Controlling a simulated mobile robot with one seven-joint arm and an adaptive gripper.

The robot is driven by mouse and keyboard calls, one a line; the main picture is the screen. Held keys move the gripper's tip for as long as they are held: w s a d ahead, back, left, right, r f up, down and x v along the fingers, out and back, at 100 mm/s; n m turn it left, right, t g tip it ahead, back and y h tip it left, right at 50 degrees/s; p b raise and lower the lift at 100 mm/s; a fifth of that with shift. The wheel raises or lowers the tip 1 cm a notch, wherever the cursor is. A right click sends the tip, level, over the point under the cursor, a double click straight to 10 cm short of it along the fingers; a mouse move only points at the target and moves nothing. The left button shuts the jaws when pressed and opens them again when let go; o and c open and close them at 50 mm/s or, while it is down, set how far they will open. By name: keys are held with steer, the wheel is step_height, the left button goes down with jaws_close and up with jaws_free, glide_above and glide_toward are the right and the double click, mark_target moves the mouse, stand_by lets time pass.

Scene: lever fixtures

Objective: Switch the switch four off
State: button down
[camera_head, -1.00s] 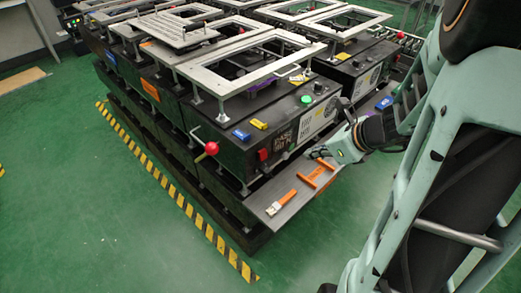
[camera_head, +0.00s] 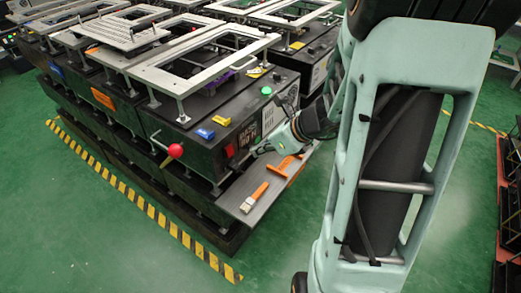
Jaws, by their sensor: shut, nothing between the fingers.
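A small red switch (camera_head: 230,150) sits on the front face of the near black box (camera_head: 197,147), left of the white lettering. I cannot read a number that marks it as switch four, nor tell its on or off position. My gripper (camera_head: 259,151) is shut and empty. It is in front of the same face, just right of the red switch, with a small gap showing between them. My arm comes in from the right and hides part of the box's right side.
A red ball-ended lever (camera_head: 175,150) sticks out at the box's left corner. A low grey shelf (camera_head: 239,187) below holds a brush and an orange-handled tool. Green floor is clear in front.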

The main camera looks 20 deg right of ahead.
mark_target(230, 148)
steer(key=shift+w+a+f+b, duration=0.35)
steer(key=shift+w+a+f, duration=0.45)
steer(key=shift+w, duration=0.25)
steer(key=shift+w+a+f+b, duration=0.3)
steer(key=shift+w+a+f, duration=0.55)
steer(key=shift+w, duration=0.25)
steer(key=shift+w+a+f+b, duration=0.35)
steer(key=shift+w+a+f, duration=0.3)
steer(key=shift+w+f, duration=0.35)
steer(key=shift+f+b, duration=0.1)
steer(key=shift+b, duration=0.35)
steer(key=shift+w+f+t+b, duration=0.15)
steer(key=shift+f+t+b, duration=0.15)
steer(key=shift+b, duration=0.65)
steer(key=shift+a+y+b, duration=0.1)
steer(key=shift+y+b, duration=0.3)
steer(key=shift+b, duration=0.7)
steer(key=shift+w+a+r+t, duration=0.1)
steer(key=shift+w+r+t, duration=0.05)
steer(key=shift+r+t, duration=0.2)
steer(key=shift+r, duration=0.1)
steer(key=shift+w+a+r+p, duration=0.1)
steer(key=shift+a+r+p, duration=0.05)
steer(key=shift+r+p, duration=0.75)
steer(key=shift+f, duration=0.1)
